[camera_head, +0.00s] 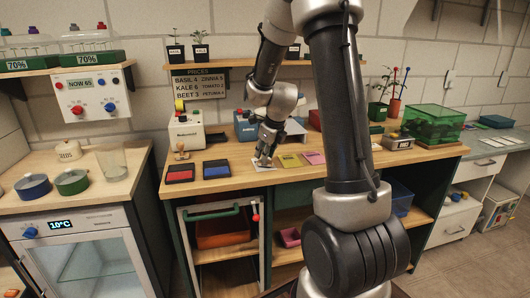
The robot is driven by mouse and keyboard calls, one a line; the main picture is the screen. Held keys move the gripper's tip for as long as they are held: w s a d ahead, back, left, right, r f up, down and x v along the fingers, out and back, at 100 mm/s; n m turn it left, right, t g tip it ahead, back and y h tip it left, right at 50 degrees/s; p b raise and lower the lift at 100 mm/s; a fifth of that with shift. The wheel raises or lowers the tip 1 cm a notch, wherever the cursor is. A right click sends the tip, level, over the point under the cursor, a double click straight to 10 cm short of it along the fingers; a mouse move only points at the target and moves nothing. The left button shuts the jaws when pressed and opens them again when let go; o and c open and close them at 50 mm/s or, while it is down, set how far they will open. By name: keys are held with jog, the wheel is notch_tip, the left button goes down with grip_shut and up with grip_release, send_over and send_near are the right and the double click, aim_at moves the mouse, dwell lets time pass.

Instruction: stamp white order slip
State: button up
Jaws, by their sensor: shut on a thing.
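The white order slip (257,167) lies on the wooden counter, partly covered by my gripper. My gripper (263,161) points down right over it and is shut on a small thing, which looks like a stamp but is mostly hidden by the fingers. I cannot tell whether that thing touches the slip. A yellow slip (290,161) and a pink slip (314,158) lie to the right. A red ink pad (180,174) and a blue ink pad (216,169) lie to the left. Another stamp with a wooden handle (181,152) stands upright behind the red pad.
A white device (187,133) and a blue device (245,127) stand at the back of the counter. A small grey display box (398,143) and a green transparent bin (434,123) are at right. A shelf (205,66) with seedlings hangs above.

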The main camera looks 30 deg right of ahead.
jog(key=shift+f, duration=0.3)
dwell(0.7)
jog(key=shift+r, duration=3.55)
jog(key=shift+a, duration=0.1)
